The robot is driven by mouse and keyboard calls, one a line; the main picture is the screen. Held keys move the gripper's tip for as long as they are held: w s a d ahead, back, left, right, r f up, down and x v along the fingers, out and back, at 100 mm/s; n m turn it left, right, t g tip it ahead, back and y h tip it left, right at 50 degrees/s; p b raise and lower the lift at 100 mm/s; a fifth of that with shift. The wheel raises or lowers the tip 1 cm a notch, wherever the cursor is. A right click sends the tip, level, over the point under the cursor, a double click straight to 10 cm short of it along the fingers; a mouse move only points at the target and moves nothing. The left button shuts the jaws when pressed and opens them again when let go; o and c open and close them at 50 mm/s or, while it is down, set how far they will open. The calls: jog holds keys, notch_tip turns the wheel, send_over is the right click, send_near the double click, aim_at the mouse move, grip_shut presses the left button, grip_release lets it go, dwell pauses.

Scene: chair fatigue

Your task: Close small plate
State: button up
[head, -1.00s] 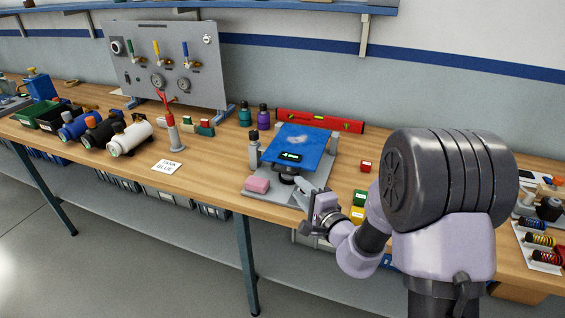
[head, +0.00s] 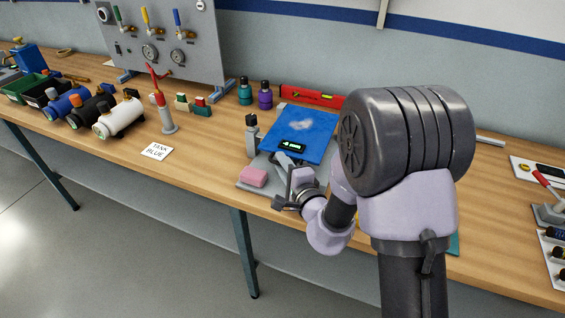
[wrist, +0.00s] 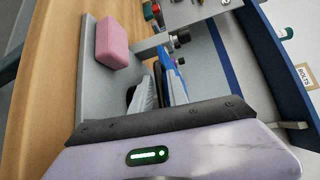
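A blue plate (head: 306,128) with a pale worn patch is raised and tilted over a grey base (head: 253,185). My gripper (head: 290,172) is at the near edge of the plate, low over the base. The blue plate shows edge-on just beyond the fingers (wrist: 181,82). Whether a finger touches the plate cannot be told.
A pink block (head: 253,176) lies on the base left of my gripper, also in the wrist view (wrist: 118,42). A grey post (head: 252,138) stands at the plate's left. Bottles (head: 265,95) and a red level (head: 312,96) are behind.

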grip_shut()
jog(key=shift+r, duration=0.15)
dwell(1.0)
jog(key=shift+r+p, duration=0.4)
jog(key=shift+p, duration=0.3)
jog(key=shift+f, duration=0.1)
jog(key=shift+o, duration=2)
grip_release()
jog(key=shift+w, duration=0.15)
jog(key=shift+f, duration=0.1)
